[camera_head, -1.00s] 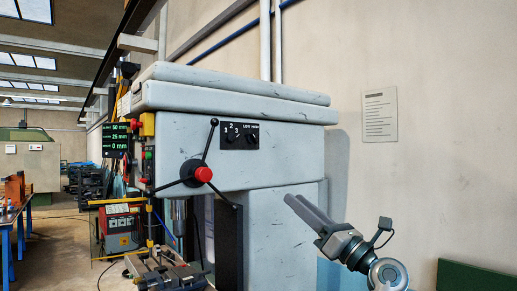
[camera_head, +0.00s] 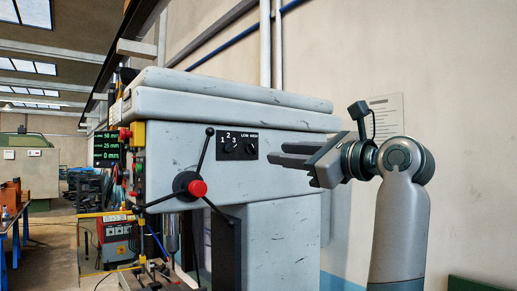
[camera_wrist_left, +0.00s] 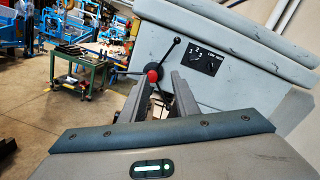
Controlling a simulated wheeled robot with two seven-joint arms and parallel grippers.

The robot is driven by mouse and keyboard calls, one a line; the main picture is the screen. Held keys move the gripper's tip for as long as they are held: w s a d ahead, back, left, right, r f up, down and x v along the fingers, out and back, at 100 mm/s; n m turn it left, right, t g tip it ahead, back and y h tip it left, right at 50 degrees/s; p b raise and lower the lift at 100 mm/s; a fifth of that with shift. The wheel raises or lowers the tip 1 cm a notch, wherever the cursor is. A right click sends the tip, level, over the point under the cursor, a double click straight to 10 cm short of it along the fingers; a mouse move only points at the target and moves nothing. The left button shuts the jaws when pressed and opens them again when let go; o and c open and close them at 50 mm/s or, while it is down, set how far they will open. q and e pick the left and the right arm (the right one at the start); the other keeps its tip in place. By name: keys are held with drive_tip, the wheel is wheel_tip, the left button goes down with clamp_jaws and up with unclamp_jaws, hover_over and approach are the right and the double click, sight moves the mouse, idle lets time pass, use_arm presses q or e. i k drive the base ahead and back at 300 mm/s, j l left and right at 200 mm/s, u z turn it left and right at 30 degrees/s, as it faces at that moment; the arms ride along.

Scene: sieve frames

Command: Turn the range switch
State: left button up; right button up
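A black panel (camera_head: 238,146) sits on the front of the grey drill press head. It carries a knob marked 1 2 3 (camera_head: 230,147) and, to its right, the range switch (camera_head: 250,148) under LOW HIGH. Its exact pointing is too small to tell. My left gripper (camera_head: 279,153) is to the right of the panel, fingers pointing left, apart from the switch in the picture. In the left wrist view the two fingers (camera_wrist_left: 160,84) stand apart with nothing between them, and the panel (camera_wrist_left: 201,60) shows beyond and right of them. My right gripper is not in view.
A three-spoke handle with a red hub (camera_head: 197,188) sticks out below and left of the panel. The press head (camera_head: 290,180) and its column fill the middle. A green readout (camera_head: 107,149) is at the left. A wall stands behind.

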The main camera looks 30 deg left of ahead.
sight(250, 148)
drive_tip(key=i+j, duration=0.35)
drive_tip(key=i, duration=0.2)
drive_tip(key=i+j, duration=0.4)
drive_tip(key=i, duration=0.2)
